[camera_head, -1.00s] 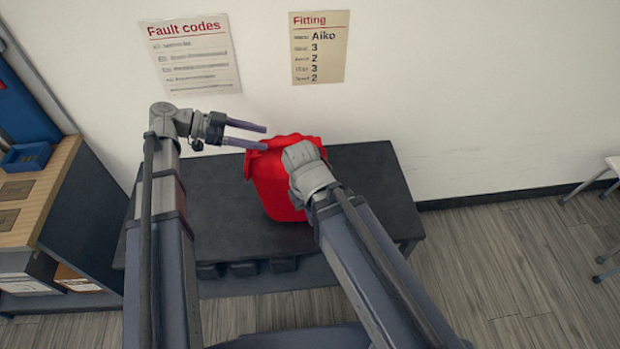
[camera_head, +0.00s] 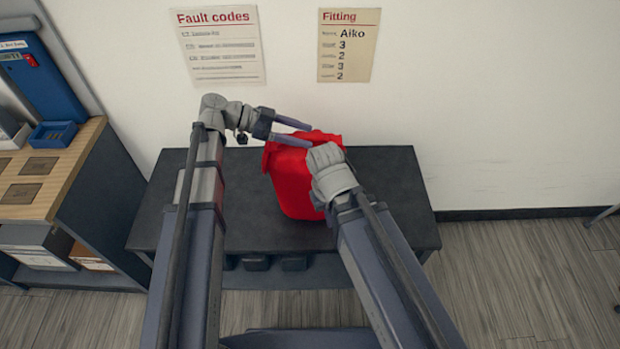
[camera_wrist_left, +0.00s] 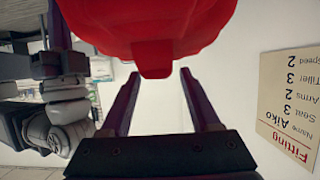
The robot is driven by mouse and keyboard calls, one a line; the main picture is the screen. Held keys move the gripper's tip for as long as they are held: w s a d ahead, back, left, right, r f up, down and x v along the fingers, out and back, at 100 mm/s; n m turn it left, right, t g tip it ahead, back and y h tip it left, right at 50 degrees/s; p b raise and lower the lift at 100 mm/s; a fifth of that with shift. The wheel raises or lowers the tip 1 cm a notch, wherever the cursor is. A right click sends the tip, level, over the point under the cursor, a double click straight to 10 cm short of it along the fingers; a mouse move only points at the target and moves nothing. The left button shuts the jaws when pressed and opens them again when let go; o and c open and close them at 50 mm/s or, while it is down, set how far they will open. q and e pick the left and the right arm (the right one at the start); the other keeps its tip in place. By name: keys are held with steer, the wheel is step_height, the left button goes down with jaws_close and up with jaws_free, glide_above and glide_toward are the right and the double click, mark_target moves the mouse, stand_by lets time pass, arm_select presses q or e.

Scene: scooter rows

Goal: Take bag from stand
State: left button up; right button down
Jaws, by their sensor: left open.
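The red bag (camera_head: 290,188) stands upright on the dark bench-like stand (camera_head: 240,215) against the wall. My left gripper (camera_head: 309,135) is open and empty, its fingers reaching over the bag's top from the left. In the left wrist view the bag (camera_wrist_left: 150,22) fills the top, and a small red tab hangs from it near the gap between the open fingertips (camera_wrist_left: 160,73). My right arm's wrist is at the bag's near right side. One right finger (camera_wrist_left: 60,25) shows beside the bag in the left wrist view; its jaw opening is unclear.
A wood-topped cabinet (camera_head: 60,165) with a blue tray (camera_head: 53,134) stands on the left. Two posters, "Fault codes" (camera_head: 220,50) and "Fitting" (camera_head: 348,50), hang on the wall behind. The stand's top right of my right arm (camera_head: 395,190) is bare.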

arm_select(q)
steer(key=x, duration=0.2)
steer(key=shift+d+f+b, duration=0.15)
steer(key=shift+d+b, duration=0.05)
steer(key=shift+b, duration=0.1)
steer(key=shift+c, duration=0.3)
jaws_close()
stand_by(0.8)
